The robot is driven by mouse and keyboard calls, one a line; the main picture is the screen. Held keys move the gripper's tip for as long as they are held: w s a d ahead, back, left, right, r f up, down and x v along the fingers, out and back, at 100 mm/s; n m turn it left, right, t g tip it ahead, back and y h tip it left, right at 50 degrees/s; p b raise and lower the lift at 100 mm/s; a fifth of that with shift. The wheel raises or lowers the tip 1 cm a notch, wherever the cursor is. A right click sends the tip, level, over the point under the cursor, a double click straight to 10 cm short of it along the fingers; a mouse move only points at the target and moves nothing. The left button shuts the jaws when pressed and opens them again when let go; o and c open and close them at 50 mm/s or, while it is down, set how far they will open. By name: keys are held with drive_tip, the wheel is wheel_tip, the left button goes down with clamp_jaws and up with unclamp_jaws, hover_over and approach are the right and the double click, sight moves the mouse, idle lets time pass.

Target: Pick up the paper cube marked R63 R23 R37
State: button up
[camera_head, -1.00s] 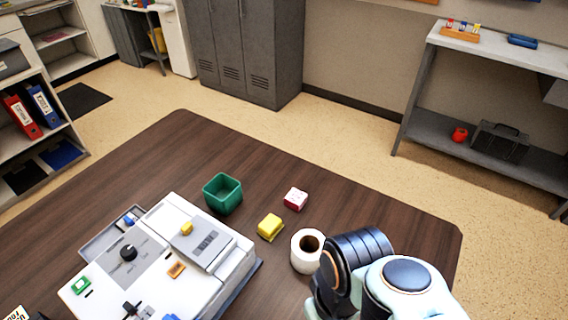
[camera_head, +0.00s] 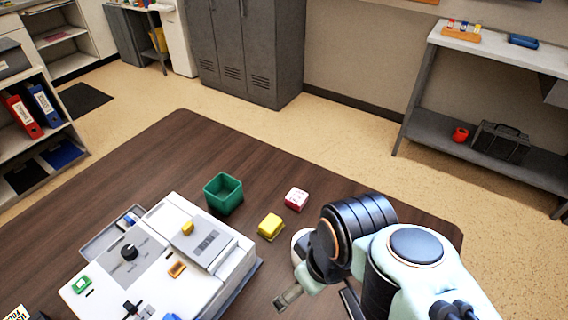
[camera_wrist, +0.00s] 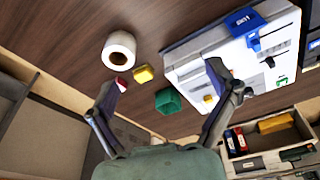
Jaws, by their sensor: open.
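A small white and red-pink cube (camera_head: 296,198) sits on the dark wooden table, right of the green open box; its printed marks are too small to read. In the wrist view the cube (camera_wrist: 121,84) shows beside the tip of one finger, partly hidden. A yellow cube (camera_head: 270,226) sits in front of it and also shows in the wrist view (camera_wrist: 144,73). My gripper (camera_head: 319,298) is open and empty, nearer the front than both cubes. In the wrist view its spread fingers (camera_wrist: 166,90) frame the table with nothing between them.
The green box (camera_head: 223,193) stands left of the cubes. A white paper roll (camera_wrist: 119,50) stands close by, mostly hidden behind my arm in the head view. A large white device (camera_head: 165,262) fills the table's left front. The table's back and right are clear.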

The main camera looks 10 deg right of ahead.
drive_tip(key=w+r+n+t, duration=0.2)
drive_tip(key=w+r+n, duration=0.3)
drive_tip(key=w, duration=0.9)
drive_tip(key=m+g+y, duration=0.1)
drive_tip(key=y, duration=0.1)
hover_over(297, 196)
drive_tip(key=s+d, duration=0.1)
drive_tip(key=s, duration=0.1)
drive_tip(key=f, duration=2.7)
drive_tip(key=shift+w+d, duration=0.15)
drive_tip(key=shift+d, duration=0.05)
drive_tip(key=x, duration=0.6)
drive_tip(key=shift+f, duration=0.1)
drive_tip(key=c, duration=1.3)
